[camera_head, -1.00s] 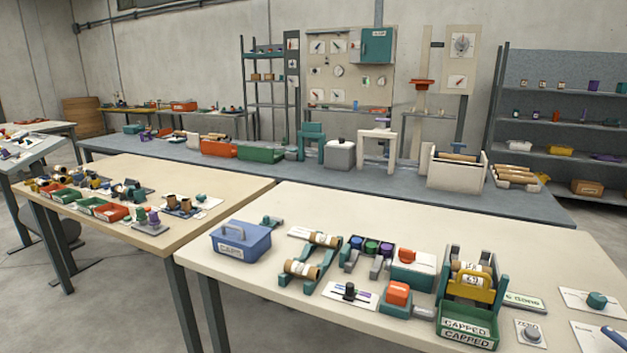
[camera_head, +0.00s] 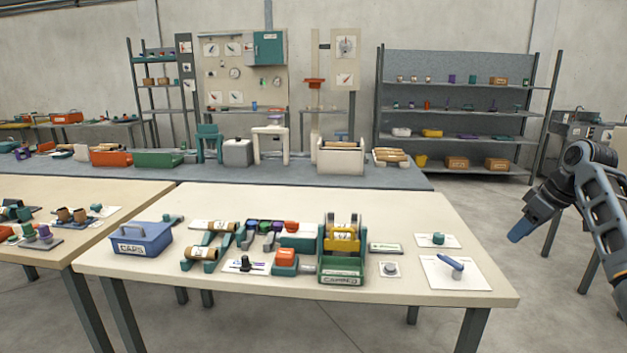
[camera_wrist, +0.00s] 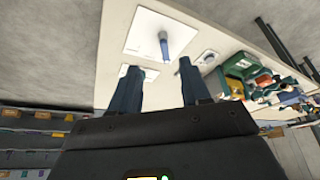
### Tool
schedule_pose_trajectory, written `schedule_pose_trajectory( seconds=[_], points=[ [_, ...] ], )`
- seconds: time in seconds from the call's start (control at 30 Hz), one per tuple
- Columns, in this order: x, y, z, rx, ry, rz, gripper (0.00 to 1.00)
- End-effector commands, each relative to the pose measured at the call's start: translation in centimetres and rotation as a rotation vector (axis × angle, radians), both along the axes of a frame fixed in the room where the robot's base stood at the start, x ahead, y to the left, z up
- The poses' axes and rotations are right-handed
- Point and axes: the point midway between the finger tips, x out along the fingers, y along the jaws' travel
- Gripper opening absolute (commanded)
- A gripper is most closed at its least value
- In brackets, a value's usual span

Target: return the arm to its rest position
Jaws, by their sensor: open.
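My gripper (camera_head: 520,228) hangs off the right end of the near table in the head view, clear of everything on it. In the wrist view my gripper (camera_wrist: 158,85) shows two dark blue fingers apart with nothing between them. The cream near table (camera_head: 130,263) lies to the left of my arm. A blue-handled tool (camera_head: 451,267) rests on a white card at the table's right end, and it also shows in the wrist view (camera_wrist: 164,46), beyond the fingertips.
A green box labelled CAPPED (camera_head: 341,271) and a blue CAPS box (camera_head: 141,240) stand on the near table. A grey shelf rack (camera_head: 460,140) stands behind, and a grey bench (camera_head: 300,178) runs across the middle. Open floor lies around my arm on the right.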

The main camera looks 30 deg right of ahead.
Motion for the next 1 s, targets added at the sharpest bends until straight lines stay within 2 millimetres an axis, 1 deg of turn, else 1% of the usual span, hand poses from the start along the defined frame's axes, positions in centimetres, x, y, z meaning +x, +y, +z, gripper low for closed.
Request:
schedule_pose_trajectory(
  seconds=[0.03, 0.27, 0.47, 0.57, 0.67, 0.77, 0.8, 0.87, 0.9, 0.97, 1.0],
  points=[
    [0.6, 0.7, -0.8, 0.003, -0.005, 0.005, 0.47],
    [2.6, 2.9, -3.4, 0.003, -0.043, 0.001, 0.47],
    [5.0, 6.4, -7.1, 0.007, -0.094, -0.005, 0.47],
    [6.4, 8.8, -9.3, 0.010, -0.129, -0.010, 0.47],
    [7.9, 12.1, -12.1, 0.016, -0.168, -0.019, 0.47],
    [9.2, 16.6, -15.6, 0.025, -0.220, -0.034, 0.47],
    [9.6, 18.5, -16.9, 0.029, -0.242, -0.041, 0.47],
    [10.0, 21.4, -18.8, 0.033, -0.274, -0.054, 0.47],
    [10.0, 23.3, -20.0, 0.036, -0.294, -0.063, 0.47],
    [9.9, 26.1, -21.7, 0.040, -0.323, -0.077, 0.47],
    [9.7, 27.9, -22.6, 0.043, -0.343, -0.086, 0.47]
  ],
)
